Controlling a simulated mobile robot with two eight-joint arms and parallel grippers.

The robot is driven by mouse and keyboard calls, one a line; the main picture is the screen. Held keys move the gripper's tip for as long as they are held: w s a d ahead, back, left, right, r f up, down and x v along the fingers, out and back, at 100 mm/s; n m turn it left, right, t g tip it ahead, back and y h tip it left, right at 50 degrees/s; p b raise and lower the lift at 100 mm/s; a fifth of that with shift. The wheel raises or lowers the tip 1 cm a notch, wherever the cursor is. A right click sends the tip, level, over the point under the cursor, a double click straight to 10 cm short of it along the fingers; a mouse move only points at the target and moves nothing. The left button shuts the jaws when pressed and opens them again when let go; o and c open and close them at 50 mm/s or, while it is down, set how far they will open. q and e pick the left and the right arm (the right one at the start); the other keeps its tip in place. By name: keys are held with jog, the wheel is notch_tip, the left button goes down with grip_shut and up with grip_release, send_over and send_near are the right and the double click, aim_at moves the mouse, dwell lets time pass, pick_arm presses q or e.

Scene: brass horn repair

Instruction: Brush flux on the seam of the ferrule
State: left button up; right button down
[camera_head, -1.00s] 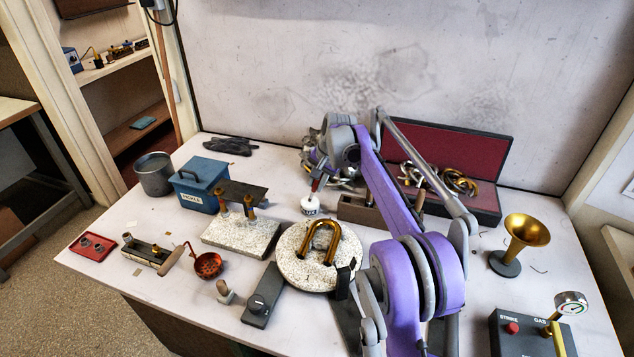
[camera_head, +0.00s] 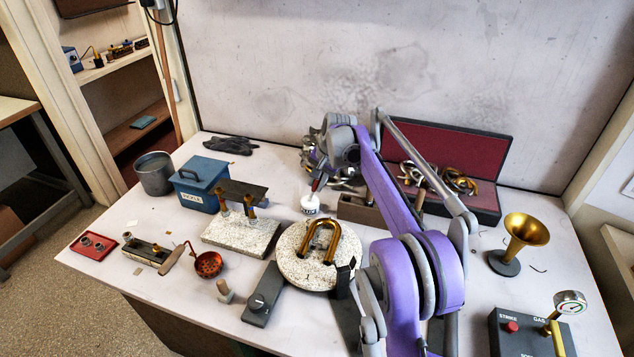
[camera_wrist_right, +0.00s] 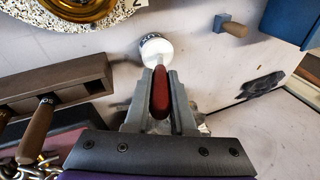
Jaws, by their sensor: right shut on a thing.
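My right gripper (camera_wrist_right: 160,82) is shut on the red handle of a brush (camera_wrist_right: 160,97). In the head view the right gripper (camera_head: 320,176) is over the white flux pot (camera_head: 310,207). In the wrist view the brush points at the pot's white top (camera_wrist_right: 156,52); its bristles are hidden, so I cannot tell how deep they reach. A U-shaped brass tube (camera_head: 332,232) lies on the round speckled turntable (camera_head: 291,272). Brass pieces (camera_head: 249,206) stand on a speckled block (camera_head: 232,238). I cannot make out the ferrule's seam. My left gripper is not in view.
An open red-lined case (camera_head: 478,146) with brass parts is behind my right arm. A wooden rack (camera_head: 356,211) stands right of the pot. A blue box (camera_head: 200,194), a copper ladle (camera_head: 208,264), a brass bell (camera_head: 526,230) and a gas control box (camera_head: 505,345) stand around the table.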

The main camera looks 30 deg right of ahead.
jog(key=shift+r+p, duration=2.1)
jog(key=shift+r, duration=1.4)
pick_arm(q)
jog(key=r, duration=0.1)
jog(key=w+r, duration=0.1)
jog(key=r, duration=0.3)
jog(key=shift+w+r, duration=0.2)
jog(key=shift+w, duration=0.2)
pick_arm(e)
jog(key=shift+f, duration=0.1)
